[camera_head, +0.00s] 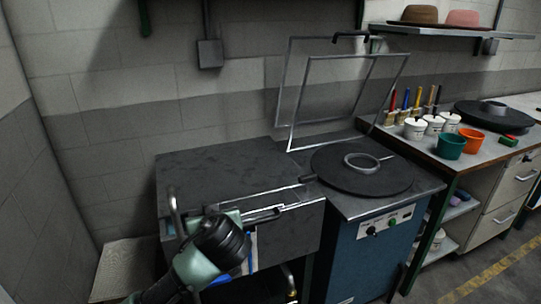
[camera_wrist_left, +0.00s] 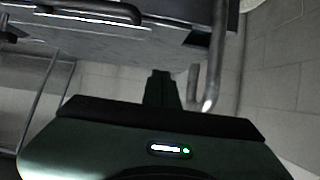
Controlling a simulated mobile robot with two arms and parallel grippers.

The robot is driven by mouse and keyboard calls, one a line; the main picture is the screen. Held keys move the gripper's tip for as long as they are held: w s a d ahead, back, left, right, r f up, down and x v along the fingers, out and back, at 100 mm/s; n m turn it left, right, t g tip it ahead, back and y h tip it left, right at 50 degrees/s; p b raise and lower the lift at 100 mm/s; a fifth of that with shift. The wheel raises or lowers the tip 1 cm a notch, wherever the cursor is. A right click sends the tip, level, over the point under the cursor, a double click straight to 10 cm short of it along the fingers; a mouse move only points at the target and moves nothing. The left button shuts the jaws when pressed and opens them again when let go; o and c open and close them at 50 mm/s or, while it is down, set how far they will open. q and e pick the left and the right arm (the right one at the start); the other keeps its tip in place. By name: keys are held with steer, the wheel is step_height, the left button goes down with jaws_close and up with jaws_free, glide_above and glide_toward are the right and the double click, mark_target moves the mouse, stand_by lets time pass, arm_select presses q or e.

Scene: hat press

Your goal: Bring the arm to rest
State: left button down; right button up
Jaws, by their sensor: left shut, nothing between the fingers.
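My left arm (camera_head: 190,268) comes in from the bottom left of the head view, with its wrist in front of the dark-topped cabinet (camera_head: 225,165). The fingertips are hard to make out there. In the left wrist view my left gripper (camera_wrist_left: 160,76) shows as dark fingers close together, with nothing between them. A metal rail (camera_wrist_left: 216,60) shows to the right of the fingers, apart from them in the picture. My right gripper is in neither view.
A blue press (camera_head: 362,258) with a round black plate (camera_head: 335,175) and a raised wire-framed guard (camera_head: 292,98) stands to the right. Further right, a bench holds a green cup (camera_head: 451,147) and an orange cup (camera_head: 471,140). Hats (camera_head: 420,15) sit on a wall shelf.

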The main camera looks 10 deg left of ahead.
arm_select(q)
steer(key=s+d+f+m+g+h, duration=0.3)
steer(key=s+f+m, duration=0.1)
steer(key=s+f, duration=0.65)
steer(key=s+d+f+m+g+h, duration=0.2)
steer(key=s+d+f+m+h, duration=0.15)
steer(key=s+f, duration=0.75)
steer(key=s+f+m+g, duration=0.1)
steer(key=s+g, duration=0.1)
steer(key=s, duration=0.9)
step_height(320, 180, down, 24)
steer(key=s+a+f+g+p, duration=0.1)
steer(key=s+a+f+g, duration=0.1)
steer(key=s+f, duration=1.5)
steer(key=shift+s+a+m+p, duration=0.3)
steer(key=shift+s+a+m, duration=0.1)
steer(key=shift+s, duration=0.1)
steer(key=shift+h, duration=0.25)
